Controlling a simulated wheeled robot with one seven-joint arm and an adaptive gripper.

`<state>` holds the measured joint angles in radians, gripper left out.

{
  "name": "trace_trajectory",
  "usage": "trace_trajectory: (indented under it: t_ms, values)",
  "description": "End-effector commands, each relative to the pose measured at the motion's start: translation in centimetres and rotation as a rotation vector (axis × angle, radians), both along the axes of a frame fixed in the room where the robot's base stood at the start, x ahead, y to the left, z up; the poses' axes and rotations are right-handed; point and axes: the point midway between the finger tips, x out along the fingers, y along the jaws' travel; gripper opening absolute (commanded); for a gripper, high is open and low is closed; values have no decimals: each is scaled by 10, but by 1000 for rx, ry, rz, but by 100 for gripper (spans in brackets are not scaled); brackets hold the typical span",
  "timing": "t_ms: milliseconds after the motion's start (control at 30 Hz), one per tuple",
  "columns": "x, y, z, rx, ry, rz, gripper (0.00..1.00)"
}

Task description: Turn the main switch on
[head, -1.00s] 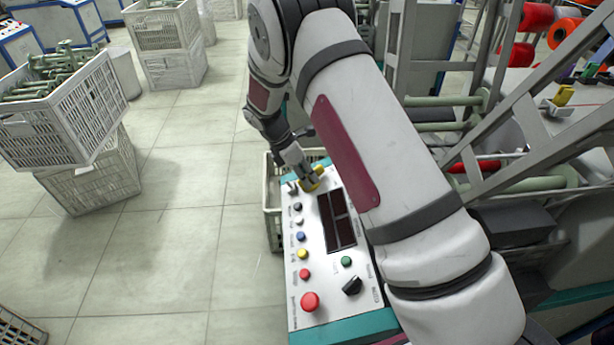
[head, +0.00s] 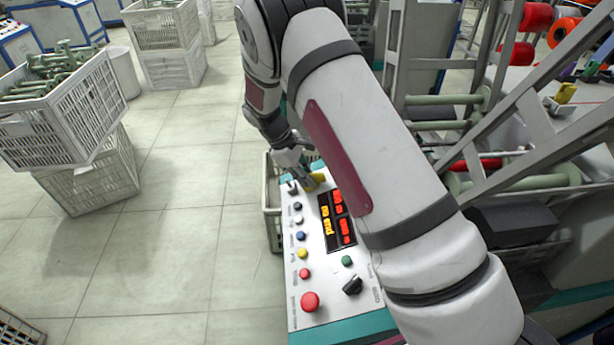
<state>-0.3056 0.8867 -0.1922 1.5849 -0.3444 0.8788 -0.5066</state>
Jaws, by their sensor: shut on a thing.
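The control panel (head: 308,278) is a white slanted board with teal edges, below my arm in the head view. Its display (head: 331,228) is lit with orange and red characters.
Several coloured buttons run down the panel's left side, with a large red button (head: 310,302) and a black knob (head: 352,285) near the front. The machine frame stands close on the right. White crates (head: 88,115) stand on the left; the floor between is clear.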

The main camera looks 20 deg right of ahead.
Motion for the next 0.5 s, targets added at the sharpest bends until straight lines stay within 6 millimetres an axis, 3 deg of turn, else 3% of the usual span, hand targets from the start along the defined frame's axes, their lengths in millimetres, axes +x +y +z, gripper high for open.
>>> trace_trajectory:
  t_ms: [500]
  values:
    - [0,1,0,-6,-41,-83,0]
